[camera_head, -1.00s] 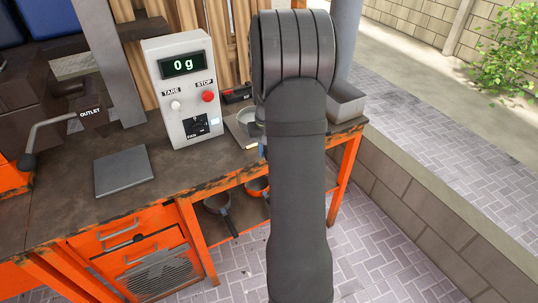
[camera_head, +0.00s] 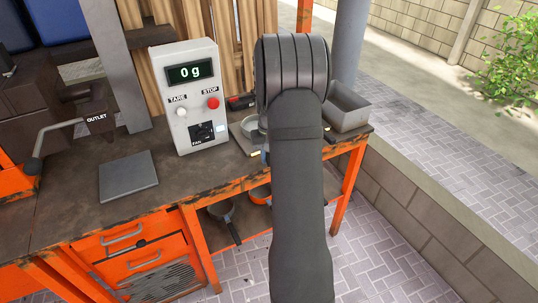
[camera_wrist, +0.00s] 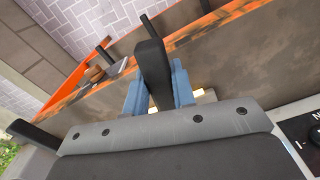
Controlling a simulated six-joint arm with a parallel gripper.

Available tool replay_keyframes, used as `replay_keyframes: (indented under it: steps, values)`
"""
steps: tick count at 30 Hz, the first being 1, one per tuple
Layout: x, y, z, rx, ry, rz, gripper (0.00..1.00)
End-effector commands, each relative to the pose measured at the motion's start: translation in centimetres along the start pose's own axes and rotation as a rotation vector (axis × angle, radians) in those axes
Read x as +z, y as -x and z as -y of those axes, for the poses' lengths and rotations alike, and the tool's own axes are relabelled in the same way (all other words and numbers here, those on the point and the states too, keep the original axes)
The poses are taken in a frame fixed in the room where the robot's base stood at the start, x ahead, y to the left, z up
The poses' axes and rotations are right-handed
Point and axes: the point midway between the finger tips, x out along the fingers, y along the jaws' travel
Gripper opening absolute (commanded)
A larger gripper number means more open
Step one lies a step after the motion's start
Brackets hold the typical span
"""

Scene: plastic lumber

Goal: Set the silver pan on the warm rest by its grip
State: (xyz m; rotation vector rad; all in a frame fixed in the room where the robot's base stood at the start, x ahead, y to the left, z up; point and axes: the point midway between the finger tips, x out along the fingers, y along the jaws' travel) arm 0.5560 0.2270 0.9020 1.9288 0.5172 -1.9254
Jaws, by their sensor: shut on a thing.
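The silver pan (camera_head: 251,124) shows beside my arm at the right end of the bench, mostly hidden by the arm. In the wrist view my gripper (camera_wrist: 157,92) has its blue fingers shut on both sides of a black grip (camera_wrist: 152,62). The pan's bowl is hidden there behind the gripper body. A flat grey plate with a pale yellow edge piece (camera_head: 255,153) lies under or beside the pan. I cannot tell whether the pan touches it. Another flat grey plate (camera_head: 128,176) lies bare on the bench at left. I cannot tell which is the warm rest.
A control box (camera_head: 190,97) reading 0 g stands left of the pan. A grey bin (camera_head: 348,112) stands at the right bench end. Dark-handled pans (camera_head: 222,210) sit on the shelf below. Bench around the left plate is clear.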

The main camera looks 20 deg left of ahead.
Motion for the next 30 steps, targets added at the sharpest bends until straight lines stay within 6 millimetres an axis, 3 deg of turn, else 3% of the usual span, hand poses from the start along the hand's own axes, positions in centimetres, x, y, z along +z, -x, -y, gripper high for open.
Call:
replay_keyframes:
  steps: [3,4,7,16,20,30]
  values:
    - [-0.1,0.1,0.0,0.0,0.0,-0.002,0.0]
    - [-0.1,0.1,0.0,0.0,0.0,-0.002,0.29]
    - [0.0,0.1,0.0,0.0,0.0,-0.002,0.49]
    - [0.0,0.1,0.0,0.0,0.0,0.001,0.49]
    - [0.0,1.1,0.0,0.0,0.0,-0.001,0.49]
    - [-0.1,8.8,0.0,0.001,0.0,-0.006,0.49]
